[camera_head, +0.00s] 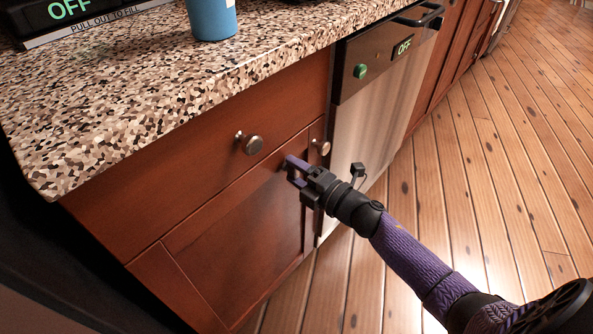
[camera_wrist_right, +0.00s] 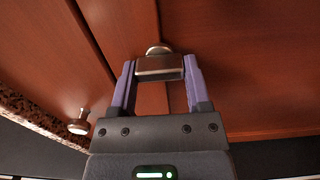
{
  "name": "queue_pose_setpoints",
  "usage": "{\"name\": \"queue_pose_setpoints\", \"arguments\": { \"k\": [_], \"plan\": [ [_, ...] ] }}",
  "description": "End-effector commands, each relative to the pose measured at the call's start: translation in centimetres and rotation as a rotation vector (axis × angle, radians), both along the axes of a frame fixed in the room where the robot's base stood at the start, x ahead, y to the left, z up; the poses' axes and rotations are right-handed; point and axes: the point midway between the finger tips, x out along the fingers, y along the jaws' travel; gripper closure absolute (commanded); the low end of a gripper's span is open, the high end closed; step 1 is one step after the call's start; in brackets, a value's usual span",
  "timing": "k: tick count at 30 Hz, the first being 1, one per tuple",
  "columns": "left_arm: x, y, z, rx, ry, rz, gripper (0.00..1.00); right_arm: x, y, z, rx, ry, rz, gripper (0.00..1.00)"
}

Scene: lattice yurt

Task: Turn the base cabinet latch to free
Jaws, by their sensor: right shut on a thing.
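The base cabinet (camera_head: 215,245) has a reddish-brown door below a drawer front. My right gripper (camera_head: 290,167) is at the upper part of the door in the head view. In the right wrist view, its two purple fingers (camera_wrist_right: 157,85) are closed on the sides of a small metal latch piece (camera_wrist_right: 160,67). A rounded metal part shows just behind that piece. In the head view the gripper hides the latch, and I cannot tell which way it is turned. My left gripper is not in view.
A round drawer knob (camera_head: 250,143) and another knob (camera_head: 320,147) stick out near the gripper. A speckled countertop (camera_head: 140,95) overhangs the cabinet and carries a blue cup (camera_head: 212,18). A steel dishwasher (camera_head: 375,115) stands to the right. The wooden floor (camera_head: 480,170) is clear.

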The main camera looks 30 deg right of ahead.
Motion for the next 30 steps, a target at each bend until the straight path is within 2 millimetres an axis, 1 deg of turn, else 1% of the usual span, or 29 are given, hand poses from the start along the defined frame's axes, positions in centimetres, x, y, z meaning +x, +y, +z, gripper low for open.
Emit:
{"name": "queue_pose_setpoints", "arguments": {
  "k": [4, 5, 6, 8, 9, 10, 17, 20, 23, 30],
  "plan": [
    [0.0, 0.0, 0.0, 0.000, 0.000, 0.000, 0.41, 0.0, 0.0, -0.1, -0.003, 0.001, 0.000, 0.97],
    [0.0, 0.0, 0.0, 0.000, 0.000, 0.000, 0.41, 0.0, 0.0, -0.1, -0.003, 0.001, 0.000, 0.36],
    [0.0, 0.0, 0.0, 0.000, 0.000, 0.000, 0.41, 0.0, 0.0, -0.1, -0.003, 0.001, 0.000, 0.28],
    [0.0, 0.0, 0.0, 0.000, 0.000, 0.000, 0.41, 0.0, 0.0, -0.1, -0.002, 0.002, 0.000, 0.15],
    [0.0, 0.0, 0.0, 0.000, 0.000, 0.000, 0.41, 0.0, 0.0, -0.1, -0.002, 0.002, 0.000, 0.07],
    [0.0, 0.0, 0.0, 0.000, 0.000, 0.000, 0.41, 0.0, 0.0, -0.1, -0.002, 0.002, 0.000, 0.03],
    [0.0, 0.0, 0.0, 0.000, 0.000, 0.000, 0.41, 0.0, 0.0, 0.0, 0.000, 0.001, 0.000, 0.03],
    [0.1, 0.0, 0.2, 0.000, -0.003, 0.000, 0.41, -0.5, -0.1, 0.0, 0.000, 0.002, 0.000, 0.03],
    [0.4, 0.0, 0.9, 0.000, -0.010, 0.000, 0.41, -2.1, -0.7, 0.2, 0.002, 0.003, -0.001, 0.03],
    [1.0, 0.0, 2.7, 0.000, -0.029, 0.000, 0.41, -7.4, -2.6, 0.3, 0.000, 0.002, -0.001, 0.03]
  ]
}}
